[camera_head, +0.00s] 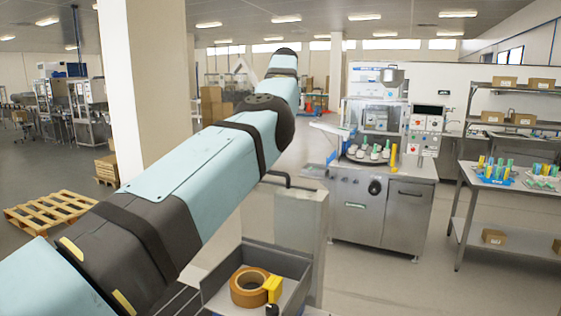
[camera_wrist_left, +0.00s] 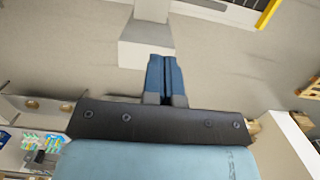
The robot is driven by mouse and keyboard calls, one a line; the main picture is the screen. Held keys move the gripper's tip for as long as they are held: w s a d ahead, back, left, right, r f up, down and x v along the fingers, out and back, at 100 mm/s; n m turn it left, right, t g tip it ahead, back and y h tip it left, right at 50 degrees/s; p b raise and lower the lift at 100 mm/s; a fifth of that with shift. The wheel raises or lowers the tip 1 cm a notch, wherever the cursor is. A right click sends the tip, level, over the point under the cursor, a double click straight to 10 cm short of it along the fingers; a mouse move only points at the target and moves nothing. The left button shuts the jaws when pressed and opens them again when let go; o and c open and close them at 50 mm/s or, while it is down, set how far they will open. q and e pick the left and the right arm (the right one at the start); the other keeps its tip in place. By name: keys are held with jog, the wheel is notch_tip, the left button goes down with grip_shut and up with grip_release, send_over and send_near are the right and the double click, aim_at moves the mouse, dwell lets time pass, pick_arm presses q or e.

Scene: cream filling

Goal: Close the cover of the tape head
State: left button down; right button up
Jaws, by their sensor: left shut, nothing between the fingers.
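No cover of a tape head can be made out for certain in either view. A roll of brown tape (camera_head: 250,287) lies in an open grey tray (camera_head: 215,296) at the bottom of the head view, with a small yellow part (camera_head: 272,289) against its right side. My left arm crosses the head view from lower left to upper middle, and its gripper is not visible there. In the left wrist view my left gripper (camera_wrist_left: 163,60) shows two blue fingers pressed together, empty, above open grey floor. My right gripper is in neither view.
A grey metal box (camera_head: 302,235) with a handle stands just behind the tray. A steel filling machine (camera_head: 385,205) with several cups on top stands beyond it. A shelf table (camera_head: 510,190) is at right, a pallet (camera_head: 58,213) at left. A white pillar (camera_head: 150,70) stands behind my arm.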

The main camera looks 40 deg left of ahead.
pick_arm(q)
notch_tip(320, 180, down, 3)
jog(key=s+b, duration=0.1)
jog(key=s, duration=0.1)
send_over(274, 183)
jog(key=w, duration=0.1)
jog(key=f, duration=0.7)
jog(key=shift+a+f+p, duration=0.1)
jog(key=shift+a+p, duration=0.1)
jog(key=shift+p, duration=0.2)
jog(key=shift+s+d+f, duration=0.15)
jog(key=shift+s, duration=0.15)
jog(key=shift+f, duration=0.4)
jog(key=shift+s, duration=0.1)
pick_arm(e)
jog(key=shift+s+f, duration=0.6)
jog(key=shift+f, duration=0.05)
pick_arm(q)
jog(key=shift+r, duration=0.1)
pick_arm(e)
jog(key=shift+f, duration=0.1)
